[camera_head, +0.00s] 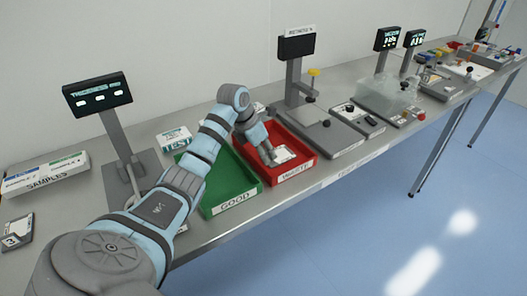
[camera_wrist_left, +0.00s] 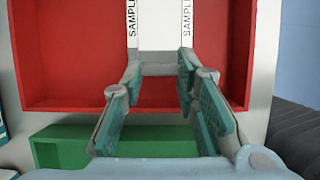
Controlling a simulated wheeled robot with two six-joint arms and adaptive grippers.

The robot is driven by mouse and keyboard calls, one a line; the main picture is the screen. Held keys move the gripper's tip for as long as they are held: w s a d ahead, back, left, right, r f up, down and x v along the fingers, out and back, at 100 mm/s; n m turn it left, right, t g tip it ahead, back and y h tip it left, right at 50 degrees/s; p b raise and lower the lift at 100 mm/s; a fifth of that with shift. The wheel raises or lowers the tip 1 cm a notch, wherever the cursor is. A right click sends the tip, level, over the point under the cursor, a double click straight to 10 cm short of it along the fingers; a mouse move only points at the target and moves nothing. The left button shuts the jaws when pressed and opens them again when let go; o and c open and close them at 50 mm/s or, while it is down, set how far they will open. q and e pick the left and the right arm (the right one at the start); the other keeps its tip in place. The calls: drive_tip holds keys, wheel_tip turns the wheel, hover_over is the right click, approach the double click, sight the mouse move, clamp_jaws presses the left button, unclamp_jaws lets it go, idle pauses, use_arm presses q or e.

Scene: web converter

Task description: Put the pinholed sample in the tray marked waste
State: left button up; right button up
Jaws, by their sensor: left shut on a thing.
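The red tray (camera_head: 308,166) stands on the bench with a white front label that reads as WASTE. My left gripper (camera_head: 272,160) reaches down into it. The left gripper, also in the left wrist view (camera_wrist_left: 158,80), is shut on a flat white sample (camera_wrist_left: 160,28) with SAMPLE printed along both sides. The sample (camera_head: 285,154) is over or in the red tray, low down; I cannot tell if it touches the floor. Pinholes do not show. The right gripper is not in view.
A green tray (camera_head: 232,205) marked GOOD stands left of the red one. A SAMPLES box (camera_head: 45,178), a display on a post (camera_head: 98,93) and a TEST box (camera_head: 174,138) are further left. A gauge stand (camera_head: 330,138) stands close to the right of the red tray.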

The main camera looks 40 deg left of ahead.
use_arm(q)
drive_tip(key=o, duration=1.1)
drive_tip(key=shift+o, duration=0.2)
drive_tip(key=p+v, duration=0.1)
drive_tip(key=v, duration=1.1)
drive_tip(key=shift+r, duration=0.15)
